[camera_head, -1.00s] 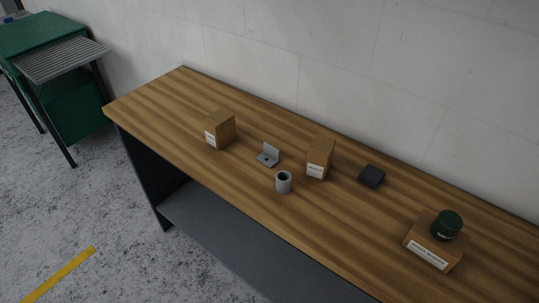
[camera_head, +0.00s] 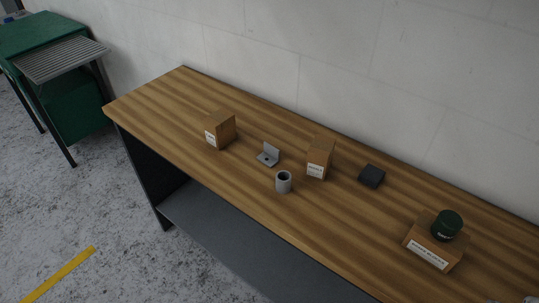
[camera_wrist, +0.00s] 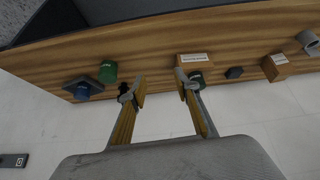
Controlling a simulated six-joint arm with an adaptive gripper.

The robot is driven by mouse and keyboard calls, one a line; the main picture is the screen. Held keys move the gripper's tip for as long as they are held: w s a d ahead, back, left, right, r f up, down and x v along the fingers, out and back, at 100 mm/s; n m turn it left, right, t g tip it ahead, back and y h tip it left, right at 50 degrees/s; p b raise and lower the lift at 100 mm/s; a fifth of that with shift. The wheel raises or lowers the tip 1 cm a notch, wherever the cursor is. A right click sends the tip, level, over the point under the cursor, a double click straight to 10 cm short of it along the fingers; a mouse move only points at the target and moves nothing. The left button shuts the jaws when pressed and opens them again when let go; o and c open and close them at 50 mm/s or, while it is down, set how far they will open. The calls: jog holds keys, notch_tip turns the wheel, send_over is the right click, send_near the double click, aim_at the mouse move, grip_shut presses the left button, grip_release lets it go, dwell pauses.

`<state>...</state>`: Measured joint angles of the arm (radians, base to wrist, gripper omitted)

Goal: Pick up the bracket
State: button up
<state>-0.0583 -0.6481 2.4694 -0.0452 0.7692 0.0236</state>
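The bracket (camera_head: 269,155) is a small grey L-shaped piece with a flat base and an upright plate. It stands on the wooden table in the head view, between a cardboard box on the left and a grey cylinder in front. In the wrist view a grey piece that looks like the bracket (camera_wrist: 310,41) is partly cut off at the right edge. My gripper (camera_wrist: 163,85) is open and empty, with its two fingers spread, well away from the bracket along the table.
Near the bracket are the grey cylinder (camera_head: 283,182), a left box (camera_head: 220,131), a middle box (camera_head: 319,159) and a dark block (camera_head: 372,176). A green can (camera_head: 447,225) sits on a labelled box (camera_head: 430,250).

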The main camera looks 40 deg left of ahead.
jog(key=w+a+f+n+t+y, duration=0.2)
jog(key=w+a+n+t+y, duration=0.3)
jog(key=w+a, duration=1.55)
jog(key=s+a+f+n+g+y, duration=0.1)
jog(key=a+f+n+y, duration=0.1)
jog(key=a, duration=0.7)
jog(key=s+a+f+n+g+y, duration=0.1)
jog(key=a+f+n+g+y, duration=0.1)
jog(key=a+f, duration=0.3)
jog(key=s+a+f+n+g+y, duration=0.1)
jog(key=a+f+n+g+y, duration=0.1)
jog(key=a, duration=1.1)
jog(key=shift+s+a+f+n+y, duration=0.15)
jog(key=shift+s+f+n+y, duration=0.1)
jog(key=shift+f, duration=0.1)
jog(key=shift+s+a+f+n+y, duration=0.1)
jog(key=shift+a+f+n+y, duration=0.05)
jog(key=shift+f+n+y, duration=0.15)
jog(key=shift+s+a+f, duration=0.1)
jog(key=shift+f, duration=0.3)
